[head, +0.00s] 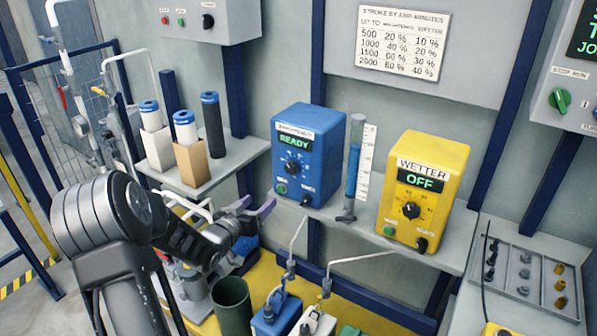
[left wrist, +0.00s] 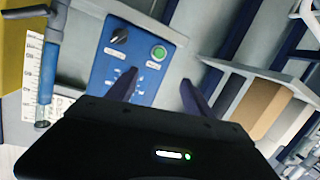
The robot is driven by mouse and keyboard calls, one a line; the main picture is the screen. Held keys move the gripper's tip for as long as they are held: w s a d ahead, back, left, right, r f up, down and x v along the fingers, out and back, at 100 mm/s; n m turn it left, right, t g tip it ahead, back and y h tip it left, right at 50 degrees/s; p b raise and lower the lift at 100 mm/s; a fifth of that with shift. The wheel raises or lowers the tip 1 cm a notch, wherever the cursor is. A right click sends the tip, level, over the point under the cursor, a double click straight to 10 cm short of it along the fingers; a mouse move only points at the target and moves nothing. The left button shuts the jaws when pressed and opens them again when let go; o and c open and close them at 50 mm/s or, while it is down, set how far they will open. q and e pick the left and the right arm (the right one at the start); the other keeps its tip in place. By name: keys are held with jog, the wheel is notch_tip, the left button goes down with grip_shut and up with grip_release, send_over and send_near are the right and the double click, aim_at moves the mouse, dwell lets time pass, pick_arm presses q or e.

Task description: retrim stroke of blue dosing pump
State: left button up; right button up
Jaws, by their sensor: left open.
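The blue dosing pump (head: 318,150) stands on the grey shelf, its display reading READY. Its front carries a black stroke dial (head: 291,167), a green button (head: 281,188) and a small black knob (head: 306,199). My left gripper (head: 257,206) is open and empty, left of and below the pump front, apart from it. In the left wrist view the pump (left wrist: 142,62) appears upside down beyond the open fingers (left wrist: 158,92). There the green button (left wrist: 158,52) and black knob (left wrist: 119,34) are clear; a finger partly hides the dial. My right gripper is out of view.
A yellow pump (head: 428,175) marked WETTER, reading OFF, stands right of a graduated tube (head: 353,160). Left is a ledge (head: 240,155) with several blue-capped cylinders. A percentage chart (head: 403,42) hangs above. Jugs and tubing lie below the shelf.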

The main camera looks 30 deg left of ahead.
pick_arm(q)
jog(key=m+t+h, duration=0.2)
send_near(290, 169)
jog(key=w, duration=0.1)
jog(key=shift+a+f, duration=0.2)
jog(key=shift+w, duration=0.15)
jog(key=w+p, duration=0.1)
jog(key=w, duration=0.6)
jog(key=shift+w+a, duration=0.1)
jog(key=shift+w, duration=0.25)
grip_shut()
